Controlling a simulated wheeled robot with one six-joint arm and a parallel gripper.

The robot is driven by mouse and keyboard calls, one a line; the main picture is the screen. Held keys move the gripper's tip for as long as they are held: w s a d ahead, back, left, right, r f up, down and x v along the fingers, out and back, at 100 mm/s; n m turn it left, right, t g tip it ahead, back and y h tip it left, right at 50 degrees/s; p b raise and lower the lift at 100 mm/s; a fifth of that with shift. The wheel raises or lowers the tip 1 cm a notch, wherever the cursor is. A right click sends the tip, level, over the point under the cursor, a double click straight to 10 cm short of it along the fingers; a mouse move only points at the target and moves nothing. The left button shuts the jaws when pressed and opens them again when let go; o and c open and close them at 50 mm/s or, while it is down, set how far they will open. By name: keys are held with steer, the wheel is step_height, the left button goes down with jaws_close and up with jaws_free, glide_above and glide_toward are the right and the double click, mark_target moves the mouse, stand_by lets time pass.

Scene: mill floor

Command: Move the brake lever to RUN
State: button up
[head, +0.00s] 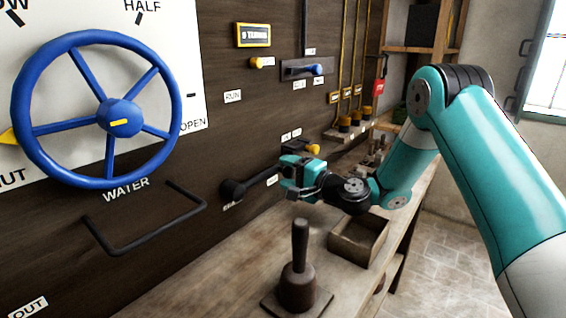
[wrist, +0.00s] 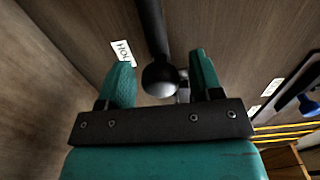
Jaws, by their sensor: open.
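The brake lever (head: 261,180) is a dark bar on the wooden wall panel. It runs from a round black hub (head: 232,190) rightward and slightly up to my gripper. A RUN label (head: 233,96) is on the panel well above the hub. My gripper (head: 290,172) is open at the lever's far end. In the wrist view the lever's bar (wrist: 152,30) comes down from the top to a round dark knob (wrist: 160,78) between my two teal fingers, with gaps beside it. A label starting HOL (wrist: 123,52) is beside the bar. My gripper hides the lever's end in the head view.
A yellow knob (head: 313,149) is just above my gripper. A blue-handled lever (head: 318,69) is higher up. A blue wheel (head: 120,118) and black rail (head: 150,238) are left. On the bench below are a dark upright-handled tool (head: 299,275) and an open wooden box (head: 350,250).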

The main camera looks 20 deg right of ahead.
steer(key=shift+x, duration=0.9)
steer(key=shift+c, duration=0.3)
jaws_close()
